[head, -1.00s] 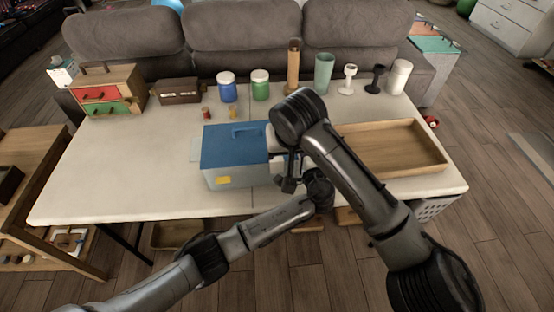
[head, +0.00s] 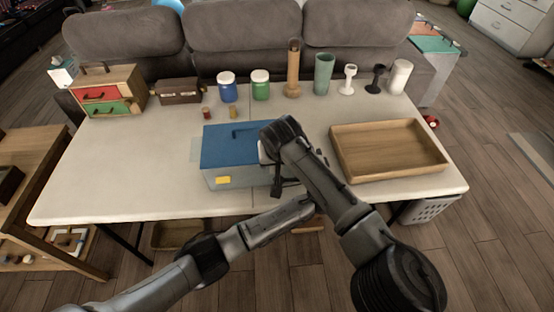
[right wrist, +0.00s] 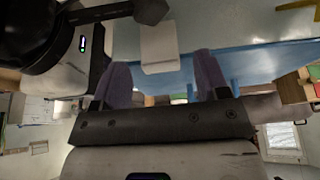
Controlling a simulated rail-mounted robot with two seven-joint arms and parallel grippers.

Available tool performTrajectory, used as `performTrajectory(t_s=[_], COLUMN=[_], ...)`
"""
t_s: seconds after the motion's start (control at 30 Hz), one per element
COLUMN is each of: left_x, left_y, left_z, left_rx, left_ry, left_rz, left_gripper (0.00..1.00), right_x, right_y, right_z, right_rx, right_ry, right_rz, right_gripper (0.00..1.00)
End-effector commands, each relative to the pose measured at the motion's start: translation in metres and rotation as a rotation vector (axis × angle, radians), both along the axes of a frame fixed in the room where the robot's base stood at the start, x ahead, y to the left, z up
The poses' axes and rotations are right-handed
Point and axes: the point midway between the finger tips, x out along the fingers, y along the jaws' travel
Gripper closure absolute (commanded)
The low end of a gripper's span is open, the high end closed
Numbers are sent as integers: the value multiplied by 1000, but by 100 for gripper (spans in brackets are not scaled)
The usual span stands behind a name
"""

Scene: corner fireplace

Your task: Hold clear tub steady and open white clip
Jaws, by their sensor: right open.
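The clear tub (head: 236,178) stands on the table, its blue lid (head: 225,148) on and a yellow clip (head: 222,180) on its front. In the head view my right arm hides the white clip. My left arm reaches to the tub's front right corner; its fingertips are hidden behind my right arm.
An empty wooden tray (head: 388,168) lies to the right of the tub on the white table (head: 110,180). Several jars and cups line the back edge, with a small drawer chest (head: 108,93) at the back left. The table's left front is clear.

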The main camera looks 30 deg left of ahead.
Motion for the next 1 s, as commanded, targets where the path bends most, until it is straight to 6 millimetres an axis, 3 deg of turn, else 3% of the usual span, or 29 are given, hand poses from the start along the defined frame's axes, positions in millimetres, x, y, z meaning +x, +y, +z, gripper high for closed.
performTrajectory(t_s=[0.47,1.0], left_x=[0,0], left_y=[0,0], left_z=[1,1], left_rx=[3,3], left_ry=[-2,0], left_rz=[0,0], left_gripper=[100,100], right_x=[2,2], right_y=[2,2], right_z=[-6,-6], right_rx=[1,1], right_ry=[-1,-1], right_rz=[0,0], right_gripper=[33,81])
